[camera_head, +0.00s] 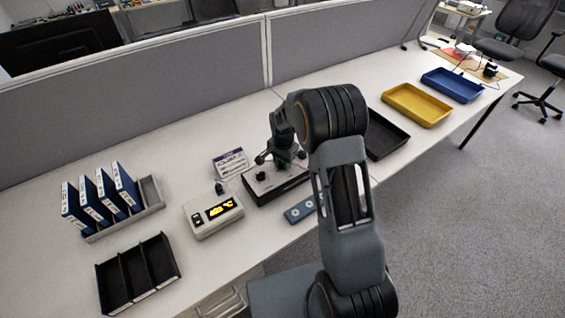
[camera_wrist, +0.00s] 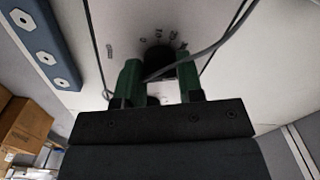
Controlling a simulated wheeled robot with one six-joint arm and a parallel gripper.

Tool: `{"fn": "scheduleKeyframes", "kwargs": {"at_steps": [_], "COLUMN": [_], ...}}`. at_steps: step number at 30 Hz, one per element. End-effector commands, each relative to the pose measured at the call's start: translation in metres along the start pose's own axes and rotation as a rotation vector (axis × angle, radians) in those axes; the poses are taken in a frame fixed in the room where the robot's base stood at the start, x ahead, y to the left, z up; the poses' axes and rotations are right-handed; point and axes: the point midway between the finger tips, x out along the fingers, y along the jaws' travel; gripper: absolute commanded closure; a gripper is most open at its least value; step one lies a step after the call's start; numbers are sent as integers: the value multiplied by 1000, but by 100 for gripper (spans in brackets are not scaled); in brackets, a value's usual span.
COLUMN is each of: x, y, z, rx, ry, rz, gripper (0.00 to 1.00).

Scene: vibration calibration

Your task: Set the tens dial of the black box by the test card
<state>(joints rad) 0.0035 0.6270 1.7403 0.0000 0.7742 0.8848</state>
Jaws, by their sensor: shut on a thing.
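The black box (camera_head: 264,198) stands on the table with a pale top panel and a black knob (camera_head: 260,176) on its left part. My gripper (camera_head: 276,156) reaches down over the right part of its top. In the wrist view, my gripper (camera_wrist: 159,90) has its green fingers shut on a dark round dial (camera_wrist: 160,55), with small markings on the pale panel around it. The dial's setting is too small to read. The test card (camera_head: 231,163) stands behind the box at its left, with a purple strip and print that I cannot read clearly.
A blue-grey strip (camera_head: 300,210) with round knobs lies in front. A cable (camera_wrist: 210,50) crosses near the dial. Blue binders (camera_head: 103,192) and a black tray (camera_head: 137,272) stand left.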

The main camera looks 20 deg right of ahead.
Motion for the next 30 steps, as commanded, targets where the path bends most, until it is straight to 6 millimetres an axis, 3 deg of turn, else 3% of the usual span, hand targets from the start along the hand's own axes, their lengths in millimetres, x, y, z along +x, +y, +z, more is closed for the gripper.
{"fn": "scheduleKeyframes", "kwargs": {"at_steps": [9,24,25,30], "x": [0,0,0,0], "y": [0,0,0,0], "z": [0,0,0,0], "rx": [93,107,107,107], "ry": [0,0,0,0], "rz": [0,0,0,0], "gripper": [89,89,64,48]}}
